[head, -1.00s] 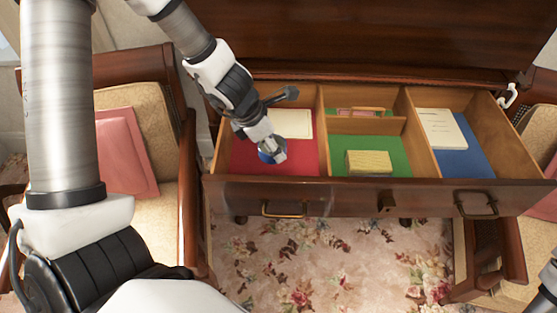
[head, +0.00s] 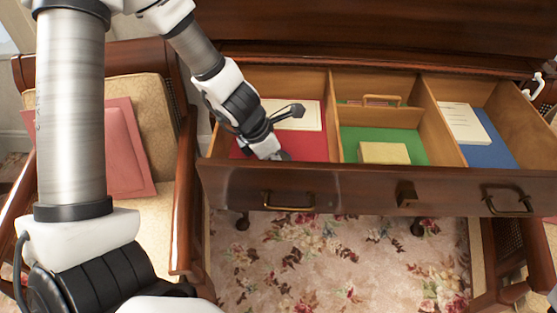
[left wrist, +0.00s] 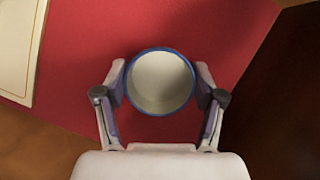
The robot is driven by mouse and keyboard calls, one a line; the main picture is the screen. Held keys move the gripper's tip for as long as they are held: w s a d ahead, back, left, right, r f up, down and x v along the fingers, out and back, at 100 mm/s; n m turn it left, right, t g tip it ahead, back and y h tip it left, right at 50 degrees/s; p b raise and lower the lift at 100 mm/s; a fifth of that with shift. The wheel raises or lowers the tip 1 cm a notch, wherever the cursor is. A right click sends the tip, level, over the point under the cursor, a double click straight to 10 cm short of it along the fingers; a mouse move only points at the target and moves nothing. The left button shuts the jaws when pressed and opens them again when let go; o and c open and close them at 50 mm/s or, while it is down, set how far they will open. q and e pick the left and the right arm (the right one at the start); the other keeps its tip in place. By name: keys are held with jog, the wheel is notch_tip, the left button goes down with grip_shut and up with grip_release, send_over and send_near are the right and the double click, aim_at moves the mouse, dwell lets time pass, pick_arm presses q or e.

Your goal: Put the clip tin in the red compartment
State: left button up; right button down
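The clip tin (left wrist: 160,82), a round tin with a blue rim and pale inside, appears upright between my left gripper's fingers in the left wrist view. The left gripper (head: 279,156) is low inside the drawer's left compartment, over its red floor (head: 309,146). In the left wrist view the finger pads of the left gripper (left wrist: 160,84) meet the tin on both sides, with red floor (left wrist: 225,30) below. Whether the tin touches the floor cannot be told. In the head view the tin is mostly hidden by the gripper.
A cream paper or booklet (head: 297,114) lies at the back of the red compartment. The green compartment (head: 418,150) holds a yellow box (head: 384,153). The blue compartment (head: 490,153) holds a white booklet (head: 463,123). Wooden dividers and the drawer front (head: 350,190) stand around them.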

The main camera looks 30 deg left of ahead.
dwell(0.3)
pick_arm(q)
jog(key=shift+r+p, duration=0.35)
jog(key=p+v, duration=1.1)
jog(key=shift+r, duration=0.3)
jog(key=shift+s, duration=0.1)
